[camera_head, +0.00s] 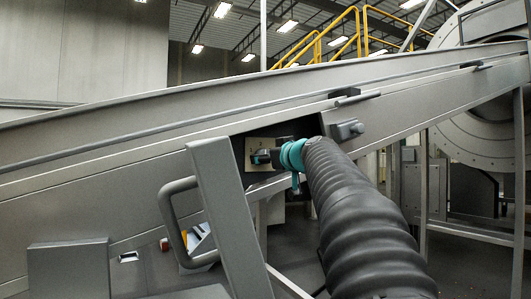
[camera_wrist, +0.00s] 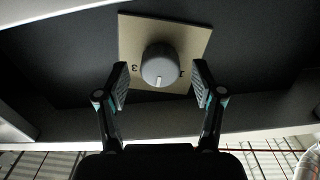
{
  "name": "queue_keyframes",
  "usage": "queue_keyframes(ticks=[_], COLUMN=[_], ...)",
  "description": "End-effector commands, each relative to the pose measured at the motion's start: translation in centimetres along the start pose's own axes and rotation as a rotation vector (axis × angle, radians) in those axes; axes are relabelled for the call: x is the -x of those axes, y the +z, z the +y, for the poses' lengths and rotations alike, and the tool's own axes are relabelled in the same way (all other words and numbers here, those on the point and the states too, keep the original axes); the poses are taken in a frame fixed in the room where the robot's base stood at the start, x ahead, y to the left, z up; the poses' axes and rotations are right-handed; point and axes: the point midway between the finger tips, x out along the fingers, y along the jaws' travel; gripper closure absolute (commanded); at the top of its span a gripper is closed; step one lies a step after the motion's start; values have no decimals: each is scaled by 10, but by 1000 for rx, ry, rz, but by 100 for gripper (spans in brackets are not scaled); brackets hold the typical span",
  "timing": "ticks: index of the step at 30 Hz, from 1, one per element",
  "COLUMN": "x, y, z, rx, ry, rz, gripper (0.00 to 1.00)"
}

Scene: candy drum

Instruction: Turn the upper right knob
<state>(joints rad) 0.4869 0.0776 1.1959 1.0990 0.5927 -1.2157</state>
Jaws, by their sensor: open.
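A round grey knob (camera_wrist: 160,66) with a white pointer mark sits on a square beige plate (camera_wrist: 188,31). Dark markings show on the plate on both sides of the knob. In the wrist view my gripper (camera_wrist: 160,82) is open, with one finger on each side of the knob and a gap between each finger and the knob. In the head view the plate (camera_head: 256,147) is in the dark recess under the sloping conveyor, and my gripper (camera_head: 262,157) is in front of it, hiding the knob there.
The grey sloping conveyor frame (camera_head: 120,140) runs above my arm. A grey post with a handle (camera_head: 222,215) stands left of my arm. A small grey bracket (camera_head: 346,130) juts out above my wrist. A large drum (camera_head: 490,85) is at the right.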

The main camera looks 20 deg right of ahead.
Motion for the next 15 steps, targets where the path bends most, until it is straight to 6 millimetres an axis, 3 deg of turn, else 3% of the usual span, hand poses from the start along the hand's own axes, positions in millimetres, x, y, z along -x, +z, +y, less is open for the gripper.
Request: queue_keyframes(ticks=[12,15], x=[-8,-8], y=[1,1], z=[0,0], rx=[0,0], ry=[0,0], rz=[0,0], gripper=[32,55])
